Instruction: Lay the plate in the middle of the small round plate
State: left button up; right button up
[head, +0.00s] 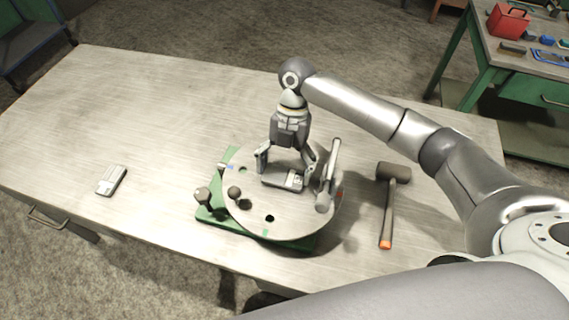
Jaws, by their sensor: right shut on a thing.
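The small round plate (244,218) is a grey disc on a green base, near the front middle of the table in the head view. It has dark holes and small coloured marks. My right gripper (286,172) points down over its middle, with its fingers on either side of a flat grey plate (279,181) with a pale label. The held plate is over the middle of the disc; I cannot tell whether it touches the surface. My left gripper is not in view.
A grey bar-like part (330,178) rises at the disc's right side, close to my gripper. A dark knob (234,192) is at its left. A mallet (389,206) lies right, and a small grey block (111,180) lies left. The table's back left (150,100) is clear.

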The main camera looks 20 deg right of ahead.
jog(key=shift+a+f, duration=0.1)
jog(key=o, duration=1.3)
jog(key=shift+f, duration=0.1)
jog(key=shift+r, duration=0.25)
jog(key=b+v, duration=0.3)
jog(key=v, duration=0.8)
jog(key=shift+r, duration=0.4)
